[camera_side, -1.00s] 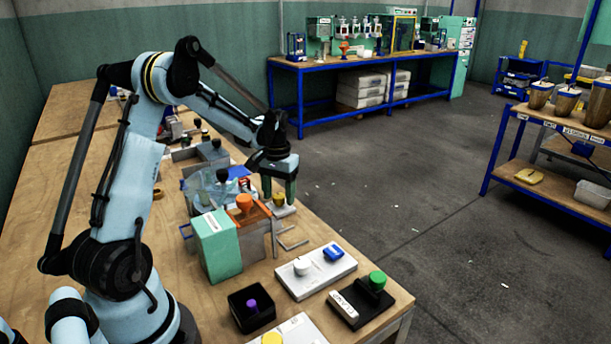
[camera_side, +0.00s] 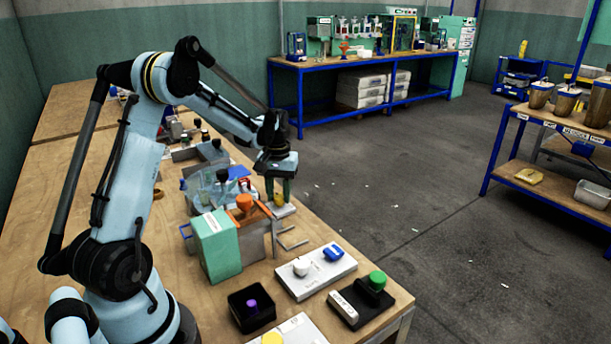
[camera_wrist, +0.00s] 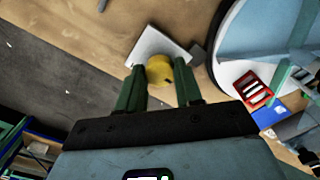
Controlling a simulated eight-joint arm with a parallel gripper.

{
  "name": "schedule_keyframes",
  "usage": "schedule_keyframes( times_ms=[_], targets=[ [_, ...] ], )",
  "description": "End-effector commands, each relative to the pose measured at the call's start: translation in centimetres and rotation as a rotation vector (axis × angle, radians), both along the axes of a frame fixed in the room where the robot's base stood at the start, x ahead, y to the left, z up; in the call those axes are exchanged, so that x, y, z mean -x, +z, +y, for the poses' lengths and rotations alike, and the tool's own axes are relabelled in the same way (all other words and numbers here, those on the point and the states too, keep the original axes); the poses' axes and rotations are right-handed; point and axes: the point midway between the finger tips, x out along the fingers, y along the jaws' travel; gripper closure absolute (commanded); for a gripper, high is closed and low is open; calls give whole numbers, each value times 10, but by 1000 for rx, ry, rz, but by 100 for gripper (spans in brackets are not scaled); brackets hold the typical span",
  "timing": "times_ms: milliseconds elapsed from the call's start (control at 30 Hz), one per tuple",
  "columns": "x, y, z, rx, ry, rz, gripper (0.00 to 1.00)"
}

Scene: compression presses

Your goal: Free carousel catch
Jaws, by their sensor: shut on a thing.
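A round yellow knob (camera_wrist: 160,70) stands on a small pale plate (camera_wrist: 152,44) near the table's edge; the knob (camera_side: 279,200) and plate (camera_side: 284,210) also show in the side view. My gripper (camera_wrist: 161,78) points down at the knob, with its two green fingers shut on it from both sides. The gripper (camera_side: 278,190) shows in the side view just above the plate. The carousel (camera_wrist: 263,40), a round pale-blue disc with a white rim, lies beside the knob in the wrist view. In the side view the carousel (camera_side: 204,188) is partly hidden behind other equipment.
A green box (camera_side: 216,245) and an orange funnel (camera_side: 244,204) stand close in front of the gripper. A white panel (camera_side: 315,271) with white and blue knobs, a black block with a green knob (camera_side: 377,280) and a black box (camera_side: 251,308) lie nearer. Open floor is to the right.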

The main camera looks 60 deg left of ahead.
Motion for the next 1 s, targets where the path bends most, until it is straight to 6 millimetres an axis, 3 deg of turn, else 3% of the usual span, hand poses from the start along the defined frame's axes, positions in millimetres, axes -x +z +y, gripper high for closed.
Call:
schedule_keyframes(
  times_ms=[167, 200, 367, 733, 1000],
  targets=[
    [0, 0, 0, 0, 3, 0, 96],
    [0, 0, 0, 1, 2, -1, 64],
    [0, 0, 0, 0, 1, 0, 40],
    [0, 5, 0, 0, 0, 0, 40],
    [0, 48, 0, 0, 0, 0, 40]
  ],
)
